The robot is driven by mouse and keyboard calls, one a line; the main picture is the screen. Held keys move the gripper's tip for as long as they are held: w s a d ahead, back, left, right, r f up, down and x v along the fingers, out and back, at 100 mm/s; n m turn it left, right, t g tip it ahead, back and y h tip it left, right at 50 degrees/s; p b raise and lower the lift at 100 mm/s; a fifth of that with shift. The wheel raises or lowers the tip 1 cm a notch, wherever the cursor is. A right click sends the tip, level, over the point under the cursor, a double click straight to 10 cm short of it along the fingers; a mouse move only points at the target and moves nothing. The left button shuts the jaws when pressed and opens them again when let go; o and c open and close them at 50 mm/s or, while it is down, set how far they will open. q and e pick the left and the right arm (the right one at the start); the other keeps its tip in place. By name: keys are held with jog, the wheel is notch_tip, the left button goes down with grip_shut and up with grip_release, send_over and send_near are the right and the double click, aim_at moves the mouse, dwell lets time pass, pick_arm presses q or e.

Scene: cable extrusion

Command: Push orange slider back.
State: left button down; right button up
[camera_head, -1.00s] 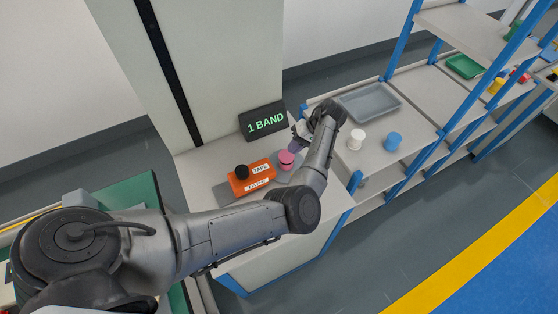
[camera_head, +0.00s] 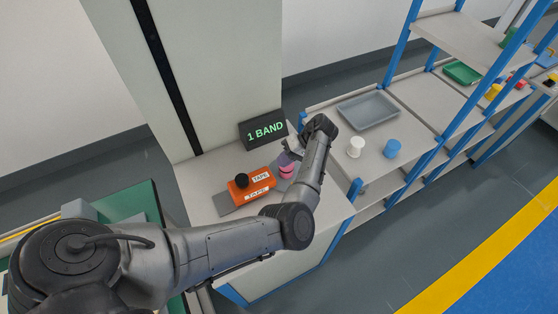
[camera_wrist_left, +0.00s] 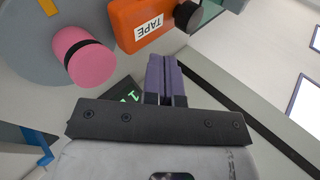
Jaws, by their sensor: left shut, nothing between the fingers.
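The orange slider (camera_head: 262,194) with white TAPE labels and a black knob (camera_head: 241,180) lies on a grey plate on the bench. In the left wrist view the slider (camera_wrist_left: 125,22) is at the top, its black knob (camera_wrist_left: 188,16) beside it. A pink cylinder (camera_head: 287,173) with a black band stands just right of the slider; it also shows in the wrist view (camera_wrist_left: 92,66). My left gripper (camera_head: 285,159) has its purple fingers (camera_wrist_left: 160,62) shut with nothing between them. They are behind the pink cylinder, near the slider; contact cannot be told. My right gripper is out of view.
A dark sign reading 1 BAND (camera_head: 264,131) stands behind the bench. To the right, a shelf holds a grey tray (camera_head: 368,111), a white spool (camera_head: 355,147) and a blue spool (camera_head: 392,149). A tall pale cabinet (camera_head: 218,70) rises at the back.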

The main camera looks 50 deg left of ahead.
pick_arm(q)
send_near(256, 182)
jog(key=x, duration=0.4)
jog(key=shift+s+f+p, duration=0.1)
jog(key=shift+s+p, duration=0.1)
jog(key=shift+p, duration=0.1)
jog(key=shift+s+a+p, duration=0.2)
jog(key=shift+s, duration=0.3)
jog(key=shift+s+a+p, duration=0.15)
jog(key=shift+s+a, duration=0.05)
jog(key=shift+s, duration=0.3)
jog(key=shift+s+a, duration=0.3)
jog(key=shift+s, duration=0.45)
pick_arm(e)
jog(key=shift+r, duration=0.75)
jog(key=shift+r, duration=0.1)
